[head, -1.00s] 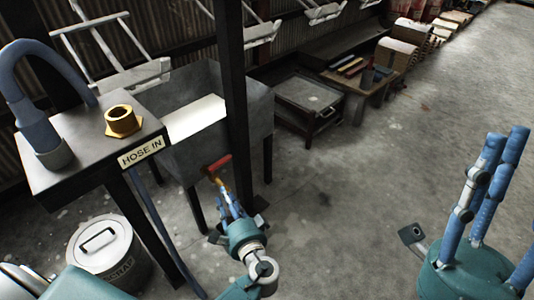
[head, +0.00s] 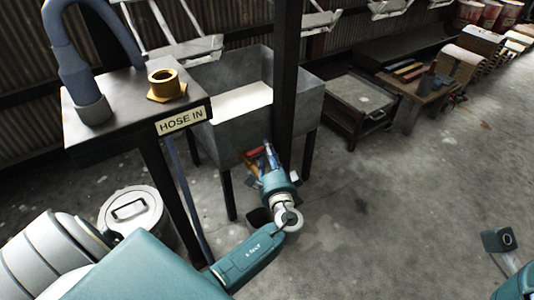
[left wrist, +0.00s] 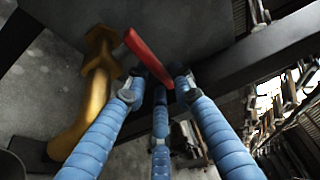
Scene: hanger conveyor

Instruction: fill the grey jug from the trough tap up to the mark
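The tap has a brass body (left wrist: 97,85) and a red lever (left wrist: 149,58), below the grey metal trough (head: 300,103). In the head view the lever (head: 256,152) is partly behind my left gripper (head: 266,156). In the left wrist view the blue fingers (left wrist: 158,92) are spread apart, and the lever's free end reaches between their tips. I cannot tell whether they touch it. No grey jug can be made out in either view. Only a grey and teal part of my right arm shows at the head view's lower right; its fingers are out of frame.
A dark post (head: 287,70) stands in front of the trough. A dark stand with a HOSE IN label (head: 181,121), a brass fitting (head: 165,85) and a blue hose (head: 75,60) is at left. A lidded pail (head: 134,215) stands below.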

